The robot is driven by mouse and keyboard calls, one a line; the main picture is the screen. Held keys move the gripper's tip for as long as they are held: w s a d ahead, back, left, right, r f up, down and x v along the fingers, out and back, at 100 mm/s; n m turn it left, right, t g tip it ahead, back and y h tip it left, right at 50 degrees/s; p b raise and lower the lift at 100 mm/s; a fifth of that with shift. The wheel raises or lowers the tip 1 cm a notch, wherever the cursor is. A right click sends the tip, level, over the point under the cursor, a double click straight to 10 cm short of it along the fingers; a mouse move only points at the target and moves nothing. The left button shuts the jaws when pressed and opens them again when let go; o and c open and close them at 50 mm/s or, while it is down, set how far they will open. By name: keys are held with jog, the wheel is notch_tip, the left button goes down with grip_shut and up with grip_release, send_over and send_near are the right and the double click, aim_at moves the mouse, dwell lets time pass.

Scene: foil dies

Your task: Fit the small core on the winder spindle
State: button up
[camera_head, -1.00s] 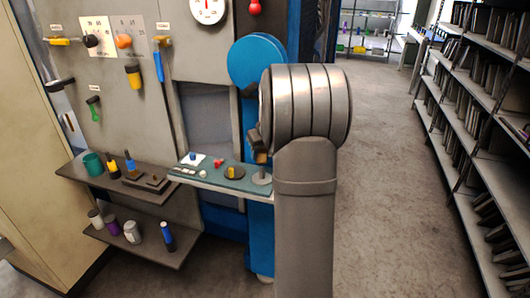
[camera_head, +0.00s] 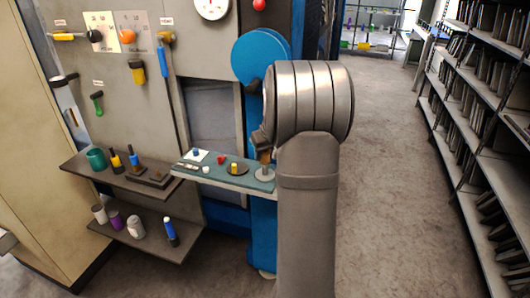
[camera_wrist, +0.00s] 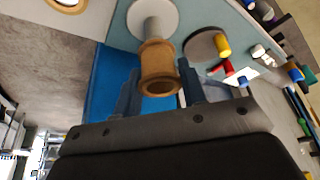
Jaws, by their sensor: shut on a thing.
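A tan, flanged small core (camera_wrist: 157,68) is held between the two fingers of my gripper (camera_wrist: 160,92), its open end facing the wrist camera. In the head view the core (camera_head: 264,153) shows just left of my arm, roughly upright. The grey winder spindle (camera_wrist: 152,24) stands on a pale round base (camera_wrist: 136,14), in line with the core's far end. In the head view the base (camera_head: 264,175) is at the right end of the teal shelf, directly below the core. I cannot tell whether the spindle's tip is inside the core or just short of it.
Open floor (camera_head: 385,180) lies right.

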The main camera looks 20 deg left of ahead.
jog(key=shift+f, duration=2.65)
dwell(0.4)
jog(key=o, duration=1)
jog(key=shift+o, duration=0.2)
jog(key=shift+r, duration=0.1)
jog(key=v, duration=1.7)
jog(key=shift+r, duration=0.15)
jog(key=x, duration=1.7)
jog(key=shift+f, duration=0.25)
jog(key=shift+r, duration=0.1)
